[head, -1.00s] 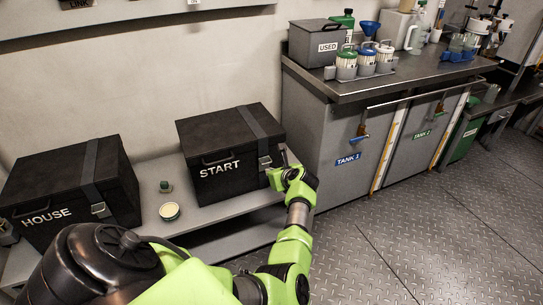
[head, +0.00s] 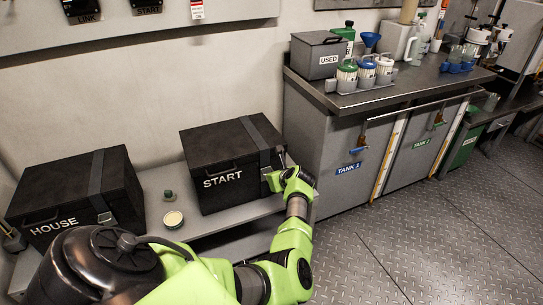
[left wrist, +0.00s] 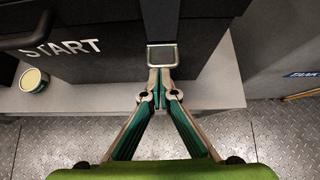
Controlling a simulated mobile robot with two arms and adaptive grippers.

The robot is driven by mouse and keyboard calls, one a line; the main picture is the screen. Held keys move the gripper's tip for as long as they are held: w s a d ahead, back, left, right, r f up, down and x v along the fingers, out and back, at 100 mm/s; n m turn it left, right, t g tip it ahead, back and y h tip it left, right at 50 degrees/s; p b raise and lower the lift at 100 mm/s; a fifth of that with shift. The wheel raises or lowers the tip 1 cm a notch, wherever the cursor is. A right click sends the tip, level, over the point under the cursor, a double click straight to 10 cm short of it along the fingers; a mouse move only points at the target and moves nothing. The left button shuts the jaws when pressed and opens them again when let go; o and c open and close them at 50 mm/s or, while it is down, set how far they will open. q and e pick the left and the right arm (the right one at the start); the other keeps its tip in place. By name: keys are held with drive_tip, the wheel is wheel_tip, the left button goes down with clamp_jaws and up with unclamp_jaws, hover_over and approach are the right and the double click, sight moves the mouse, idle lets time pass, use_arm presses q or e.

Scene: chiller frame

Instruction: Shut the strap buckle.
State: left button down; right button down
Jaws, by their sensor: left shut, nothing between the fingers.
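The black START box (head: 225,172) stands on a grey shelf, with a dark strap (head: 259,138) running over its lid and down its front. A rectangular metal buckle (left wrist: 162,56) sits at the strap's lower end in the left wrist view. In the head view the buckle (head: 266,171) is partly hidden by my left gripper. My left gripper (left wrist: 161,72) is shut and empty, its fingertips just below the buckle's lower edge; I cannot tell whether they touch it. It also shows in the head view (head: 272,180) at the box's front right. I cannot tell if the buckle is latched.
The black HOUSE box (head: 65,200), with its own strap and buckle, stands to the left. A small round tin (head: 173,219) and a small green-capped item (head: 168,196) stand on the shelf (head: 232,220) between the boxes. The TANK 1 cabinet (head: 330,145) is close on the right. The floor is clear.

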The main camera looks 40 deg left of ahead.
use_arm(q)
drive_tip(key=shift+r, duration=0.1)
idle(0.6)
wheel_tip(320, 180, up, 10)
idle(0.4)
drive_tip(key=shift+a, duration=0.1)
idle(0.4)
